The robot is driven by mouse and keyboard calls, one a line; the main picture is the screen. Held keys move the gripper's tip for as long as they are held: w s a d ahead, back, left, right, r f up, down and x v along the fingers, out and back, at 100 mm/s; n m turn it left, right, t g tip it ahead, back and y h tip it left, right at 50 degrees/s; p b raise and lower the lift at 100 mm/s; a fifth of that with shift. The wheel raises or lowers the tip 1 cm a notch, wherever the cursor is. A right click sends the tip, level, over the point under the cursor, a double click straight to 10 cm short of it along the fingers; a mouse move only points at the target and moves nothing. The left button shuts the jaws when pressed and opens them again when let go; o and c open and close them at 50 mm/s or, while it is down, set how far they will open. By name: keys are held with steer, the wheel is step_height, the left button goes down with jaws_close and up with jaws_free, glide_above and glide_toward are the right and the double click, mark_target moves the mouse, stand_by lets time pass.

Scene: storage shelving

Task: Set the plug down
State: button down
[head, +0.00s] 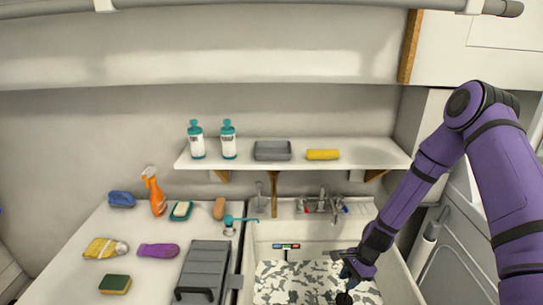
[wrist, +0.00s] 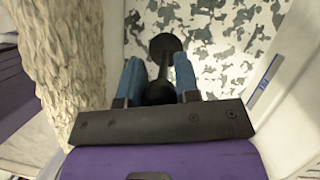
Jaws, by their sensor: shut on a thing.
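The plug (wrist: 166,45) is black, with a round disc end, a thin stem and a rounded knob. My gripper (wrist: 158,80) has its blue fingers shut on the plug's knob end in the wrist view, and the disc points away from the palm. In the head view my gripper (head: 346,272) is low over the right part of the sink, and the dark plug (head: 344,298) shows below it at the picture's bottom edge. The sink floor (wrist: 225,35) has a grey and white blotchy pattern. I cannot tell whether the disc touches it.
The sink's pale walls (head: 398,272) stand close on the right. A squeegee-like tool (head: 286,247) is at the sink's back, below the taps (head: 322,203). A grey rack (head: 204,270) and several cleaning items occupy the left counter. A shelf (head: 370,157) overhangs behind.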

steer(key=w+d+r+n+g+h, duration=0.1)
steer(key=w+d+r+n+h, duration=0.1)
steer(key=w+r+n, duration=0.4)
steer(key=w+d+r+n+g+h, duration=0.2)
steer(key=w+d+r+n, duration=0.2)
steer(key=r, duration=1)
steer(key=w+n, duration=0.3)
steer(key=n, duration=0.1)
steer(key=shift+r, duration=0.35)
steer(key=s+f, duration=0.5)
steer(key=f, duration=0.2)
steer(key=shift+r, duration=3.7)
step_height(320, 180, down, 7)
steer(key=shift+s, duration=0.15)
